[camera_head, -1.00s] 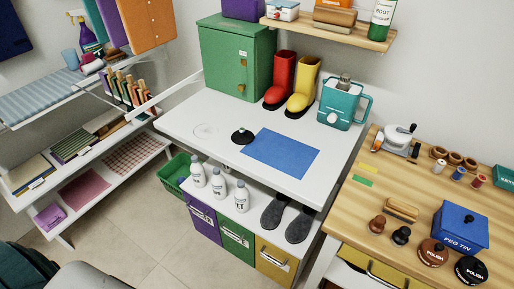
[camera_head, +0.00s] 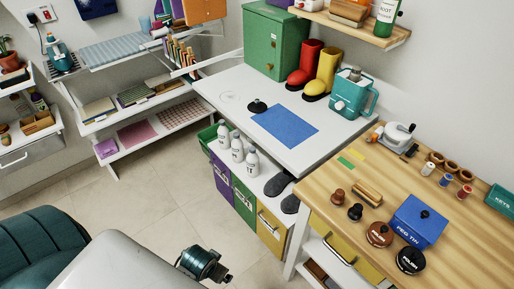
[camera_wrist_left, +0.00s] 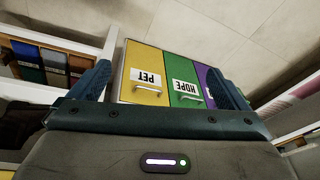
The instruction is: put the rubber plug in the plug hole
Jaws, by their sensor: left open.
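A small black plug-like piece with a knob on top (camera_head: 257,106) stands upright on the white tabletop, at the left edge of a blue mat. A faint round outline (camera_head: 228,97) shows on the tabletop to its left; I cannot tell if it is the plug hole. My left gripper (camera_wrist_left: 160,88) shows in the left wrist view with its two blue fingers wide apart and nothing between them. It faces the yellow, green and purple drawers, away from the black piece. My right gripper is not seen.
The white tabletop (camera_head: 210,85) also carries the blue mat (camera_head: 285,127), red and yellow boots, a green cabinet (camera_head: 275,42) and a teal jug (camera_head: 352,92). White bottles (camera_head: 237,148) stand on the shelf below. A wooden bench (camera_head: 320,190) with tins adjoins at right.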

